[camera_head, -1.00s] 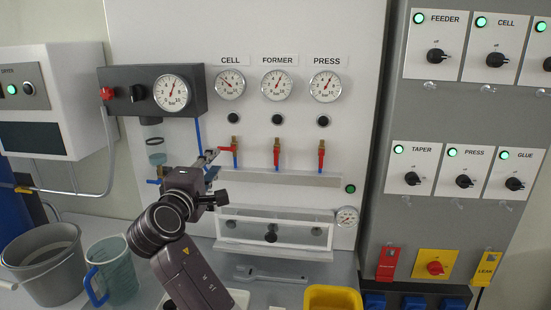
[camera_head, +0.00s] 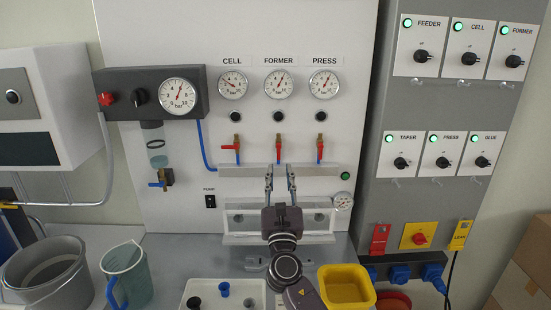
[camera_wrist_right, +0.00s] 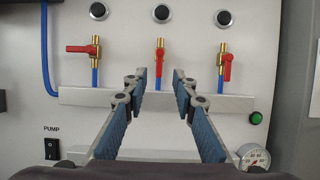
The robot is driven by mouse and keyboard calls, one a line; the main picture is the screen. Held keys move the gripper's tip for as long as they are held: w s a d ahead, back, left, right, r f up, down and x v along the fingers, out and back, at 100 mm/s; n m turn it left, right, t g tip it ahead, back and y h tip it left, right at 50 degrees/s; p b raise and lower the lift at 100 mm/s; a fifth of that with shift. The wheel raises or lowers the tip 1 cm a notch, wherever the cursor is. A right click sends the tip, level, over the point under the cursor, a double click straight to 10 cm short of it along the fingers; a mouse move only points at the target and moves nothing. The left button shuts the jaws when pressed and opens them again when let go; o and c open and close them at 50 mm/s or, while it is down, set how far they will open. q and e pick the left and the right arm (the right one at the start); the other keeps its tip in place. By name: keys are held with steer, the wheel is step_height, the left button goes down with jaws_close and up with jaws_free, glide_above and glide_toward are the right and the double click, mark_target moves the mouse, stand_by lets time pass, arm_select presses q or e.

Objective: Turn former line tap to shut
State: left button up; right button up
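The former line tap (camera_head: 279,148) is the middle of three taps under the gauges. Its red handle hangs straight down along the line; it also shows in the wrist view (camera_wrist_right: 160,62). The cell tap (camera_head: 229,147) at left has its handle turned sideways. The press tap (camera_head: 320,150) at right has its handle down. My right gripper (camera_head: 279,173) is open and empty, just below and in front of the former tap. In the wrist view its blue-padded fingers (camera_wrist_right: 159,82) frame the former tap's lower end, apart from the handle. My left gripper is not in view.
A grey ledge (camera_head: 340,171) runs below the taps. A clear box (camera_head: 240,226) sits lower on the panel. A yellow bin (camera_head: 347,300), a white tray (camera_head: 192,291), a clear jug (camera_head: 125,272) and a grey bucket (camera_head: 75,250) stand below. Switch panels are at right.

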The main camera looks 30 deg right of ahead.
mark_target(279, 155)
steer(key=x, duration=0.4)
steer(key=shift+w+d+p, duration=0.1)
steer(key=shift+p, duration=0.25)
steer(key=shift+w+d+r, duration=0.1)
steer(key=shift+w+r, duration=0.1)
steer(key=shift+w, duration=0.05)
steer(key=shift+w+d, duration=0.15)
steer(key=shift+w, duration=0.05)
jaws_close()
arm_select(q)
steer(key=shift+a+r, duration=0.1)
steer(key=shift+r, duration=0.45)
